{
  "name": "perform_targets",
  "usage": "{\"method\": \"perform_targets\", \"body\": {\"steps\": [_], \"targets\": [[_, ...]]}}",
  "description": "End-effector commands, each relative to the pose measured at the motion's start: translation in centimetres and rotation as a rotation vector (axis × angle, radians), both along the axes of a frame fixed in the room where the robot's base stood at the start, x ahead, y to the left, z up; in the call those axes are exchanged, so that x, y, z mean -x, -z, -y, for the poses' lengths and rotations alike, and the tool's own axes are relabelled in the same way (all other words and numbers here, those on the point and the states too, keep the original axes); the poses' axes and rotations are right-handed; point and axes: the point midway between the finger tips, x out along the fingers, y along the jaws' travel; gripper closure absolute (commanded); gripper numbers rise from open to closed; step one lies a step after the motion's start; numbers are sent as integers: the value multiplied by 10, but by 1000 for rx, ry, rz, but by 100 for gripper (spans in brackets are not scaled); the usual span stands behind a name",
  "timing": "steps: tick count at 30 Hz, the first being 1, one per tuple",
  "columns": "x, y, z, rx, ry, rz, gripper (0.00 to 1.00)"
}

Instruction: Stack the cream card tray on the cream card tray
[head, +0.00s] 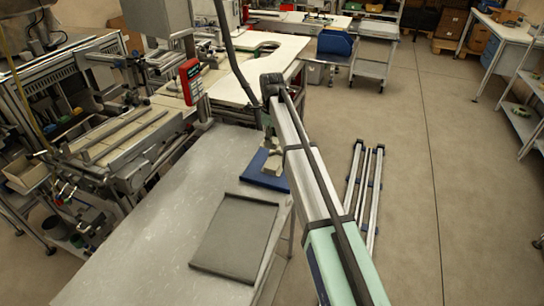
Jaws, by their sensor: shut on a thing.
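My gripper (268,139) points down over the far right end of the grey table, close to my arm. It is shut on a small cream card tray (271,146), seen only as a pale patch under the fingers. Another cream piece, the other cream card tray (273,168), shows just below it on a blue mat or tray (256,181). My arm hides part of the right side of both. At this size I cannot tell whether the two trays touch or are apart.
A flat grey tray (235,236) lies on the grey table (150,231), nearer the camera. The table's left part is bare. Metal rails (368,195) lie on the floor at right.

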Motion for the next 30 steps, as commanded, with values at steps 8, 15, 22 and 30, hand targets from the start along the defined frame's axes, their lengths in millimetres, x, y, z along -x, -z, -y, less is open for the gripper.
{"method": "perform_targets", "body": {"steps": [8,15,22,30], "targets": [[0,50,0,1,0,-1,92],[0,64,0,0,0,0,92],[0,93,0,0,0,-2,92],[0,102,0,-1,0,1,92]]}}
